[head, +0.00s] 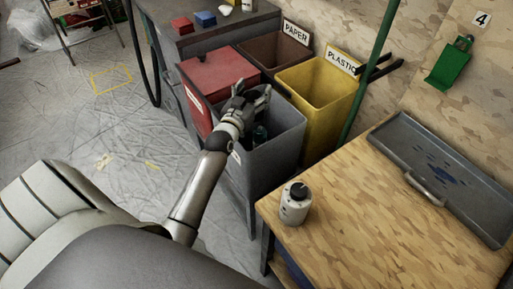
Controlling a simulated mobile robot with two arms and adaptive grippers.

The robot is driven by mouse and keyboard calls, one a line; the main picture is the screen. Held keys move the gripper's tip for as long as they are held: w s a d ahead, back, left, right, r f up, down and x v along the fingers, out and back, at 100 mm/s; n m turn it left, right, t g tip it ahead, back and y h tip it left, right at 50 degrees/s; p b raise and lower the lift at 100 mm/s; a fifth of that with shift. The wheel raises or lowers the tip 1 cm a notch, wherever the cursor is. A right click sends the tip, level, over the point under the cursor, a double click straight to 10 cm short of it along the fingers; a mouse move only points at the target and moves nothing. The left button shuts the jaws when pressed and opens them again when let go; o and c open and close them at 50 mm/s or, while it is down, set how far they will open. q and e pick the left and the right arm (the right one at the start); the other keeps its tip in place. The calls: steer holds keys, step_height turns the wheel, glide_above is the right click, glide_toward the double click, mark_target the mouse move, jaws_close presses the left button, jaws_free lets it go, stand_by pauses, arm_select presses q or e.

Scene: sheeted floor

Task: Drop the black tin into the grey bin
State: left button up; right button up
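My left gripper (253,92) is over the grey bin (275,153), near its back left corner. Its fingers look spread apart, with nothing clearly seen between them. I cannot pick out a black tin for certain. A dark teal thing (261,132) shows inside the grey bin, just below the gripper and partly hidden by it; I cannot tell what it is. My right gripper is not in view.
A red lidded bin (218,72), a brown bin (272,50) marked PAPER and a yellow bin (318,105) marked PLASTIC adjoin the grey one.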

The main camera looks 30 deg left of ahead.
arm_select(q)
steer(key=shift+o, duration=0.9)
step_height(320, 180, up, 10)
stand_by(0.3)
